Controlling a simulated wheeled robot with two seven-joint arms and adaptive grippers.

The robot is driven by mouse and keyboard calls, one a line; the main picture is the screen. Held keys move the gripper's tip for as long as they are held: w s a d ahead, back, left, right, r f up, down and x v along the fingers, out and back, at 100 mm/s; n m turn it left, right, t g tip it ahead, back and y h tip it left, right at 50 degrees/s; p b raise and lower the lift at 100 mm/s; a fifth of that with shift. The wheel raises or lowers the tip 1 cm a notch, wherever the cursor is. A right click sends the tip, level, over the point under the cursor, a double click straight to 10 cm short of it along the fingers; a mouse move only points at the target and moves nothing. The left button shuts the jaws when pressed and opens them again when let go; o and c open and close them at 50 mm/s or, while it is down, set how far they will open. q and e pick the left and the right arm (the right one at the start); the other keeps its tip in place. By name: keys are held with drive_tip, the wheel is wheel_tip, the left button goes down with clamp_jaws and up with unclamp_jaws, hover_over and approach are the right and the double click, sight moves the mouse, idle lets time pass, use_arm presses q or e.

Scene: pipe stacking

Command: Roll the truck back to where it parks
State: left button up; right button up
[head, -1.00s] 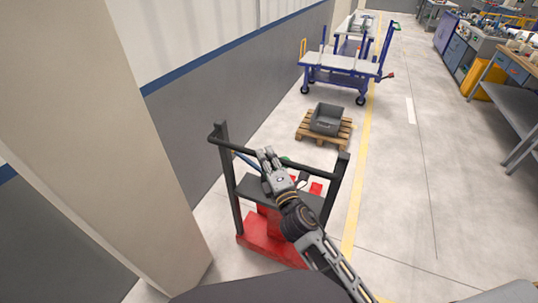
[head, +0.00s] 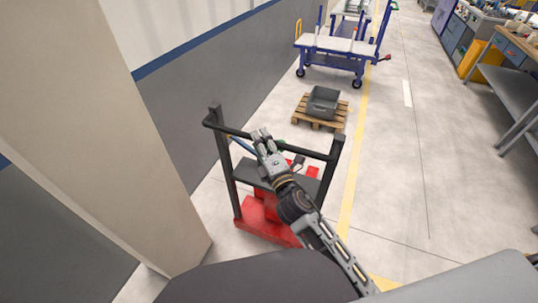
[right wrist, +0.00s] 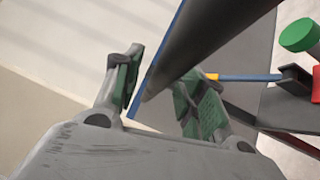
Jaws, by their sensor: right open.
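The truck is a red-based cart (head: 262,222) with a black upright frame and a black handle bar (head: 315,154) across its top. It stands on the floor in the middle of the head view. My right gripper (head: 262,133) reaches to the middle of the handle bar. In the right wrist view, my right gripper (right wrist: 165,72) is open, its green-padded fingers on either side of the dark bar (right wrist: 205,45). Whether they touch the bar cannot be told. My forearm hides part of the truck. My left gripper is not in view.
A beige pillar (head: 105,140) and a grey wall (head: 215,95) stand left of the truck. A wooden pallet with a grey bin (head: 322,102) and a blue cart (head: 335,45) lie beyond it. Right of the yellow floor line (head: 351,180), the floor is open up to the workbenches (head: 515,95).

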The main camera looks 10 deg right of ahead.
drive_tip(key=shift+s, duration=0.1)
drive_tip(key=v, duration=1.1)
drive_tip(key=shift+s, duration=0.3)
idle(0.7)
drive_tip(key=shift+f, duration=0.15)
idle(0.6)
